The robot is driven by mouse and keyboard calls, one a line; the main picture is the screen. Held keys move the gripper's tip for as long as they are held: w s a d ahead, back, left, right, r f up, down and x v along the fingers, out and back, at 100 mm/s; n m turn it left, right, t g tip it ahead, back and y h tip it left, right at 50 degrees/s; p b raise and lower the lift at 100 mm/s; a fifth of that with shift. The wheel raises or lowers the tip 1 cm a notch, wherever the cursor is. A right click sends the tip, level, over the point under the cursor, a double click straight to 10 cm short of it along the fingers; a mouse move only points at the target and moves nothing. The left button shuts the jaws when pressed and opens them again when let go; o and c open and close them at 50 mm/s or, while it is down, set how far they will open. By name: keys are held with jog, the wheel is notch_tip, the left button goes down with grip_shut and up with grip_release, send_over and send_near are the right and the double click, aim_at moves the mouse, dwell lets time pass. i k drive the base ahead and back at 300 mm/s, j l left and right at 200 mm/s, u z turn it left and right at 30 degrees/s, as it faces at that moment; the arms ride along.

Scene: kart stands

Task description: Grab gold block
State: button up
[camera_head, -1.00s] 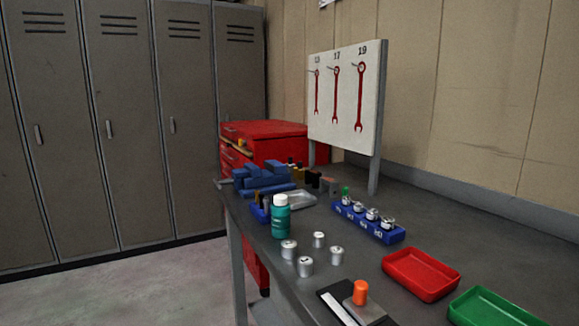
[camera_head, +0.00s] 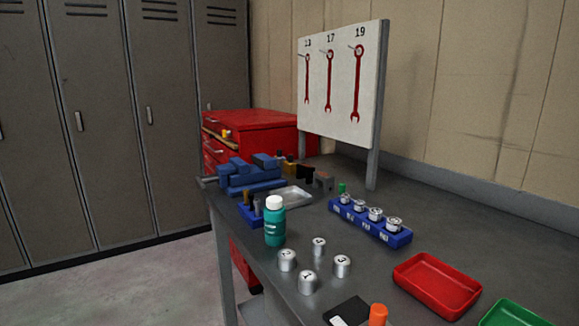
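A small gold-yellow block (camera_head: 289,167) seems to stand at the back of the workbench, behind the blue vise and among small dark pieces. It is small and partly hidden, so I cannot tell its exact shape. Another small yellow-orange item (camera_head: 226,134) shows at the top drawer of the red cabinet; I cannot tell what it is. My gripper is not in view.
The grey workbench (camera_head: 330,230) holds a blue vise (camera_head: 250,180), a teal bottle (camera_head: 275,225), several silver weights (camera_head: 307,283), a blue socket rack (camera_head: 370,222), a red tray (camera_head: 437,287) and a green tray (camera_head: 512,314). A red cabinet (camera_head: 262,128) and wrench board (camera_head: 343,85) stand behind.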

aim_at(290, 168)
jog(key=i+j+z, duration=0.5)
jog(key=i+j, duration=1.5)
